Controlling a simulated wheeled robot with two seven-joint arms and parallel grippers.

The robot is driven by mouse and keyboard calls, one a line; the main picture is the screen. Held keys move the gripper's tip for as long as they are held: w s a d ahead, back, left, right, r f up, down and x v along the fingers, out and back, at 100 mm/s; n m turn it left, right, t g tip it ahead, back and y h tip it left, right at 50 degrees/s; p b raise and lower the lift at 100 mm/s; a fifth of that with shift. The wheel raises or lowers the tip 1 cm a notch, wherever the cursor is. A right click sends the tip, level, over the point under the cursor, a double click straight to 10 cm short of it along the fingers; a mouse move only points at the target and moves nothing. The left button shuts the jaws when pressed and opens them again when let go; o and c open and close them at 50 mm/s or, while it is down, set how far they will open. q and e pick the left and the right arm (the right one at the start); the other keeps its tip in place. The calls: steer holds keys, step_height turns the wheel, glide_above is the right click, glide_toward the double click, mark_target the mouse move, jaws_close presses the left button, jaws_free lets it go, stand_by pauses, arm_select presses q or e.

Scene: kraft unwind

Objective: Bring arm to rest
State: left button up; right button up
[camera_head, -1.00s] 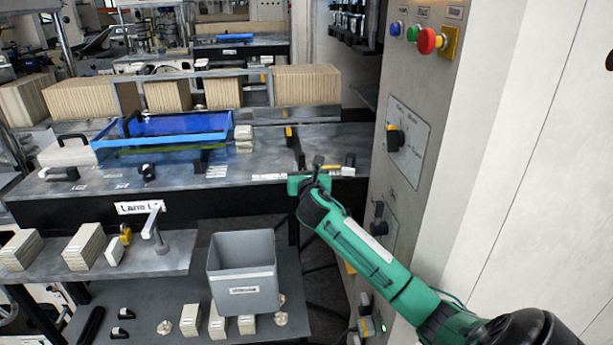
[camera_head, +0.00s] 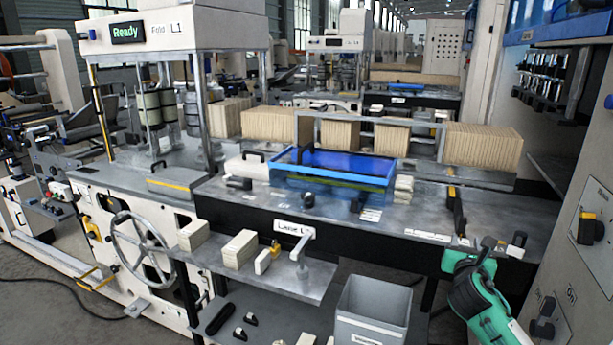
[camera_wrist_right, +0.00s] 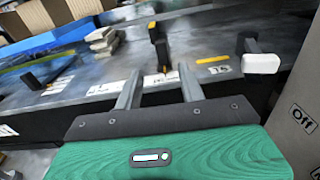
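My right arm is green. It comes in from the lower right of the head view, and its gripper (camera_head: 488,243) is at the front right edge of the grey machine table (camera_head: 400,215). In the right wrist view the two grey fingers (camera_wrist_right: 158,88) stand apart with nothing between them. They point toward the table top. My left gripper is not in view.
A blue tray (camera_head: 335,165) lies on the table, with stacked kraft bundles (camera_head: 483,150) behind. A grey bin (camera_head: 372,312) stands below the front edge, left of my right arm. A control cabinet (camera_head: 585,240) with knobs is close on the right.

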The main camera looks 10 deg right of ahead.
steer(key=s+a+f+m+g+y, duration=0.2)
steer(key=s+a+f+m+g, duration=0.1)
steer(key=s+a+f+m, duration=0.55)
steer(key=s+a+f+m+g+y, duration=0.3)
steer(key=s+a+f+m, duration=0.2)
steer(key=s+a+f, duration=0.5)
steer(key=s+a+f+m+g+y, duration=0.1)
steer(key=s+a+f+m+g, duration=0.15)
steer(key=s+m, duration=0.35)
steer(key=s+a+f+m+g+y, duration=0.1)
steer(key=s+a+f+m+y, duration=0.2)
steer(key=s, duration=0.5)
steer(key=s+a+f+m+g, duration=0.2)
steer(key=s+a+m, duration=0.25)
steer(key=s, duration=0.25)
step_height(320, 180, down, 30)
steer(key=d+g, duration=0.1)
steer(key=g, duration=0.1)
steer(key=s+d+f, duration=0.1)
steer(key=s+f, duration=0.8)
steer(key=f, duration=0.1)
steer(key=s+d+f, duration=0.2)
steer(key=s+f, duration=0.8)
steer(key=shift+s+d+g, duration=0.25)
steer(key=shift+d+g, duration=0.05)
steer(key=shift+g, duration=0.05)
